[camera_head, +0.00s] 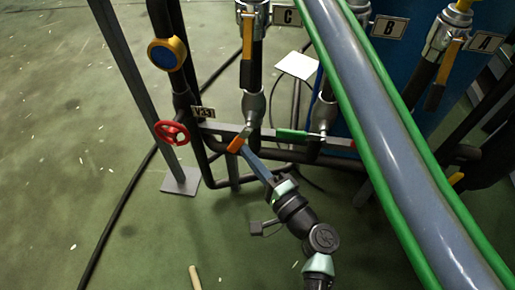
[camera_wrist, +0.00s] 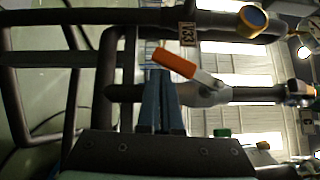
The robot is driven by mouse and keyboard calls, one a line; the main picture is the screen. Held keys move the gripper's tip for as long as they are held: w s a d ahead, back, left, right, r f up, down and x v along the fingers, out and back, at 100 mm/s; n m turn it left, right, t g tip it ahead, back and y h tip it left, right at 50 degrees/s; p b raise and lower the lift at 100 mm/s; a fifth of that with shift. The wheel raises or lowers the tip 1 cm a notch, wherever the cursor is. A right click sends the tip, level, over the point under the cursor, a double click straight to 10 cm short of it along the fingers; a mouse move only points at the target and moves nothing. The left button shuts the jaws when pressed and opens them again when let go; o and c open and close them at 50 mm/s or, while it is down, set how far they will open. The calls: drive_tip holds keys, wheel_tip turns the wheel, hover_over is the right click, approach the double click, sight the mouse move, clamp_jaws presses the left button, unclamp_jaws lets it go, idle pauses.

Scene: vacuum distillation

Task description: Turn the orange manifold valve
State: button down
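The orange manifold valve handle (camera_head: 236,145) is a short lever on a grey valve body on the pipe manifold, left of the green handle. In the wrist view the orange handle (camera_wrist: 175,61) slants down to the right, just past my fingertips, and joins the pale valve body (camera_wrist: 205,88). My gripper (camera_head: 246,152) reaches up from below, with its blue fingertips close beside the orange handle. In the wrist view my gripper (camera_wrist: 158,72) has its two fingers together, with only a thin line between them. The handle does not visibly sit between them; contact is unclear.
A green-handled valve (camera_head: 298,135) is to the right on the same manifold. A yellow-rimmed gauge (camera_head: 167,54) is above. A thick green-edged hose (camera_head: 400,130) crosses the right side.

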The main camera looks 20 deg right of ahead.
sight(230, 150)
drive_tip(key=shift+w+a, duration=0.4)
drive_tip(key=shift+a, duration=0.3)
drive_tip(key=shift+w+a+r, duration=0.2)
drive_tip(key=shift+w+a, duration=0.3)
drive_tip(key=shift+a, duration=0.25)
drive_tip(key=shift+w+a+r+m+t+b, duration=0.6)
drive_tip(key=shift+a+r+b, duration=0.25)
drive_tip(key=shift+b, duration=0.7)
drive_tip(key=shift+w+a+r+m+t+b, duration=0.6)
drive_tip(key=shift+r+b, duration=0.25)
drive_tip(key=shift+b, duration=0.65)
drive_tip(key=shift+s+a+r, duration=0.1)
